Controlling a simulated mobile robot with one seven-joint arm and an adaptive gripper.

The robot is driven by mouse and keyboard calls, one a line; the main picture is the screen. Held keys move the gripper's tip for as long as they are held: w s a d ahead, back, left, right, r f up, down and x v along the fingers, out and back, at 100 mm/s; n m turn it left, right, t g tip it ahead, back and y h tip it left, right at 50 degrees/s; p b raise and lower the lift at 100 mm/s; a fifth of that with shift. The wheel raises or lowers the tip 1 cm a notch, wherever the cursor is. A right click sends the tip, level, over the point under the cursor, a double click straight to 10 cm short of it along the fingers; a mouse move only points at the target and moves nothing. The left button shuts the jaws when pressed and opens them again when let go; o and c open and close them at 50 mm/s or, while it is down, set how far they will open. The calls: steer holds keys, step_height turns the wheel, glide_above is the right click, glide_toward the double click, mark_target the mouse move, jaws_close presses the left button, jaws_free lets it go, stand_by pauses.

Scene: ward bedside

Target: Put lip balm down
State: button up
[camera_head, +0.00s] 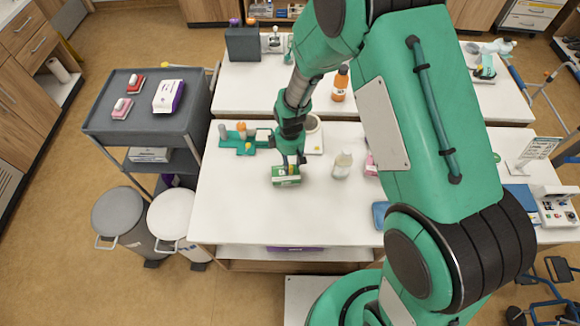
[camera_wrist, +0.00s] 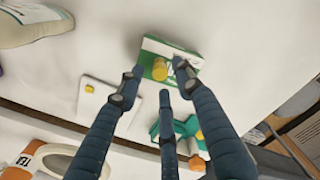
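A small yellow-topped cylinder (camera_wrist: 160,69), which looks like the lip balm, shows in the wrist view in front of a green and white box (camera_wrist: 188,58). I cannot tell whether it stands on the box or just beside it. My gripper (camera_wrist: 160,76) has its three fingers spread around the cylinder, with visible gaps at the sides; it looks open. In the head view my gripper (camera_head: 292,160) is low over the table, right at the box (camera_head: 286,176), and the lip balm cannot be made out there.
A teal holder (camera_head: 240,140) is left of my gripper, and a clear bottle (camera_head: 342,164) is to its right. An orange bottle (camera_head: 340,84) stands farther back. The white table (camera_head: 250,215) is clear in front. A grey cart (camera_head: 140,120) stands at the left.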

step_height(320, 180, up, 8)
steer(key=shift+r, duration=0.15)
stand_by(0.3)
stand_by(0.6)
step_height(320, 180, up, 14)
steer(key=m+t, duration=0.1)
steer(key=m, duration=0.2)
glide_above(291, 167)
steer(key=d, duration=0.5)
steer(key=s+d+r+m+t, duration=0.2)
steer(key=s+d+r+m, duration=0.35)
steer(key=r, duration=0.65)
steer(key=s+d+r+m+t, duration=0.1)
steer(key=s+d+r+m, duration=0.1)
steer(key=s+d+r, duration=0.3)
steer(key=s+d+r+m+t, duration=0.1)
steer(key=s+d+r+m, duration=0.2)
steer(key=s, duration=1)
steer(key=d+r, duration=0.3)
steer(key=r, duration=0.1)
steer(key=shift+s+d+t, duration=0.2)
steer(key=shift+s+t, duration=0.1)
